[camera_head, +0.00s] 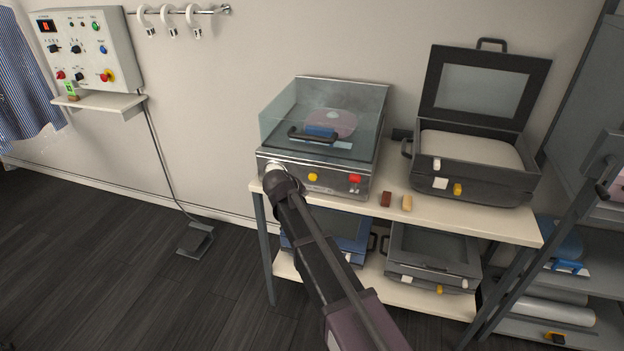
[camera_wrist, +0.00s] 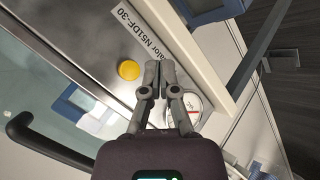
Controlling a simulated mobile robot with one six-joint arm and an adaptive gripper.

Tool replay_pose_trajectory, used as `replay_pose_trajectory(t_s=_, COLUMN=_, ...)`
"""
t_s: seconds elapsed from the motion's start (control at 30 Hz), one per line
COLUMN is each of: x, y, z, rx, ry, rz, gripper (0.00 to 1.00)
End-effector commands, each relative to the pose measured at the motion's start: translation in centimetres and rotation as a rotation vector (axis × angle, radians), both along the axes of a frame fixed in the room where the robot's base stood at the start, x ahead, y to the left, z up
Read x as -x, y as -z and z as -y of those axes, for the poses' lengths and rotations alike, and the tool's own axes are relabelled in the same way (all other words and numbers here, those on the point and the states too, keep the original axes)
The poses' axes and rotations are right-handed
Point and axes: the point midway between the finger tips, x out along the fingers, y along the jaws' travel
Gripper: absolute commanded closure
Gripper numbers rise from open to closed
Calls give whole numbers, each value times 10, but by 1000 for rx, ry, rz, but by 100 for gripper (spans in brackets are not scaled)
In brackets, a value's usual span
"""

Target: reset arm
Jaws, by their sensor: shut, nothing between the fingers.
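My arm (camera_head: 320,262) reaches up from the bottom of the head view to the left front corner of a glass-lidded machine (camera_head: 318,187). My gripper (camera_wrist: 155,80) shows in the wrist view with its two fingers shut together and nothing between them. Its tips are over the machine's metal front panel, beside the yellow button (camera_wrist: 129,70) and below a printed label (camera_wrist: 140,35). In the head view the fingers are hidden behind the rounded wrist end. I cannot tell whether the tips touch the panel.
The machine's clear lid (camera_head: 340,100) is down, with a dark handle (camera_head: 311,134). An open black case (camera_head: 470,165) stands to the right on the bench (camera_head: 460,222), with two small blocks between. A control box (camera_head: 82,50) hangs on the left wall. The dark floor at left is mostly clear.

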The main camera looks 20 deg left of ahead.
Motion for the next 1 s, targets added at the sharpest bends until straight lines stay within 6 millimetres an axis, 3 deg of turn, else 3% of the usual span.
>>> replay_pose_trajectory(t_s=0.17, x=0, y=0, z=0, rx=0, ry=0, rz=0, gripper=100)
replay_pose_trajectory(t_s=0.37, x=0, y=1, z=22, rx=-8, ry=33, rz=-21, gripper=100)
replay_pose_trajectory(t_s=0.47, x=1, y=3, z=47, rx=-20, ry=73, rz=-49, gripper=100)
replay_pose_trajectory(t_s=0.67, x=9, y=8, z=119, rx=-63, ry=189, rz=-133, gripper=100)
replay_pose_trajectory(t_s=1.0, x=44, y=17, z=244, rx=-163, ry=408, rz=-298, gripper=100)
